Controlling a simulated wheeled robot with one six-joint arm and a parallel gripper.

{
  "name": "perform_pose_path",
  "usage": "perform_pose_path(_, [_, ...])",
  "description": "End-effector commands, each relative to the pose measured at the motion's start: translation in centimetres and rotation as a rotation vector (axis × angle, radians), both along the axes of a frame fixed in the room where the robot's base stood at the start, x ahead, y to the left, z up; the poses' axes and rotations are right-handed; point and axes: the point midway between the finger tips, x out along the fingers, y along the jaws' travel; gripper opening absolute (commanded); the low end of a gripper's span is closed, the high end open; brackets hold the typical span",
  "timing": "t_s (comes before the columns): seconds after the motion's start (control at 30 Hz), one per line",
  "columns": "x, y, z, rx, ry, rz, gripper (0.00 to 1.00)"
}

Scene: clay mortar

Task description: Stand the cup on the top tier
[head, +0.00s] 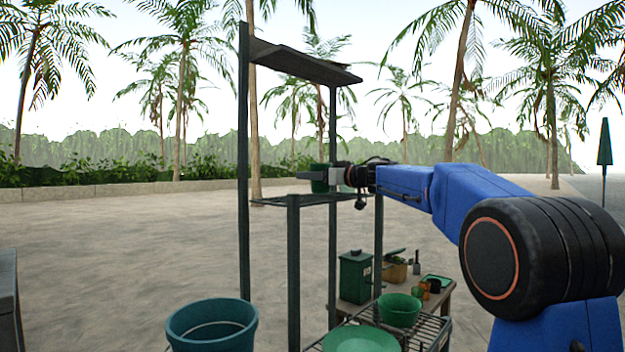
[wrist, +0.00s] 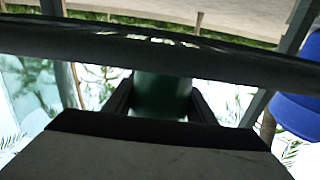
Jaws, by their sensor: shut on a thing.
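My gripper (head: 322,176) is shut on a green cup (head: 319,187), partly hidden behind the fingers in the head view. The cup also shows between the two dark fingers in the wrist view (wrist: 163,95). The cup is at the level of the wire shelf (head: 290,201) of a dark metal rack, under the rack's highest board (head: 305,64). Its base is close to the shelf; I cannot tell whether it touches. It looks about upright in the head view.
Rack posts (head: 244,150) stand close around my gripper. A dark bar (wrist: 160,52) crosses the wrist view close to the cup. On the low grate are a green bowl (head: 399,309) and a green plate (head: 361,340). A teal bucket (head: 212,326) stands left; a side table holds a green canister (head: 355,277).

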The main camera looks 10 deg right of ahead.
Motion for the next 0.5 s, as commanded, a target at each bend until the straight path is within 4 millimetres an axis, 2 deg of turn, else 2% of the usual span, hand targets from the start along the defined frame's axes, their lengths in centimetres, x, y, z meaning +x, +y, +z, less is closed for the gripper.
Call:
perform_pose_path(0.1, [-0.04, 0.00, -0.69, 0.000, 0.000, 0.000, 0.25])
perform_pose_path(0.47, [-0.04, 0.00, -0.97, -0.001, -0.001, 0.000, 0.25])
perform_pose_path(0.5, [-0.04, 0.00, -0.96, -0.001, -0.001, 0.000, 0.58])
